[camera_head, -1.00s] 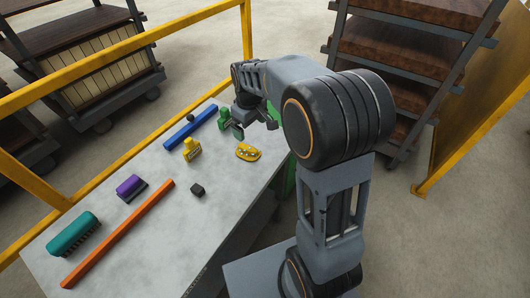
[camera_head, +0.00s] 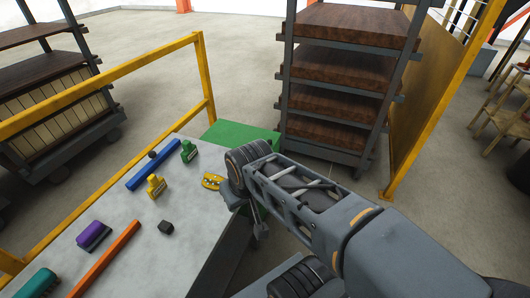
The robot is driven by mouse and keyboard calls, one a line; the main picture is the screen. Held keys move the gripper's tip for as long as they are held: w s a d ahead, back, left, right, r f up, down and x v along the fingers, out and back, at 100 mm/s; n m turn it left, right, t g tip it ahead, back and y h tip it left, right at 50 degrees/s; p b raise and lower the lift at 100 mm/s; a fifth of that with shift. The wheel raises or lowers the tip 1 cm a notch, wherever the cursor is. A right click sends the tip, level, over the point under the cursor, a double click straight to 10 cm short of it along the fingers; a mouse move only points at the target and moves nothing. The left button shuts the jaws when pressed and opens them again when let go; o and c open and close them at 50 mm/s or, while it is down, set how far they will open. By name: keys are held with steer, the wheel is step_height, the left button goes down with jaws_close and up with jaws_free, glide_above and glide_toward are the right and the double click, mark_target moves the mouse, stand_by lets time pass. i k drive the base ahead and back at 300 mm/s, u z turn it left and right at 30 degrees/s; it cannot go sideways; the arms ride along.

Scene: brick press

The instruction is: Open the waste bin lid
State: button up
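The waste bin appears to be the green box at the table's far right end. Its flat green top (camera_head: 240,135) shows, and the lid looks closed. My arm and the table hide most of its body. My gripper (camera_head: 260,232) hangs below my wrist, just off the table's right edge and nearer to me than the green top. It is apart from the lid. The fingers are small and dark, and I cannot tell whether they are open or shut. I see nothing held in them.
A yellow rail (camera_head: 110,75) runs behind.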

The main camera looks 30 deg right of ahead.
mark_target(231, 135)
steer(key=k, duration=1.15)
steer(key=z, duration=0.75)
steer(key=i, duration=0.7)
steer(key=z, duration=0.6)
steer(key=i, duration=0.8)
steer(key=u, duration=0.7)
steer(key=i, duration=0.8)
steer(key=u, duration=0.7)
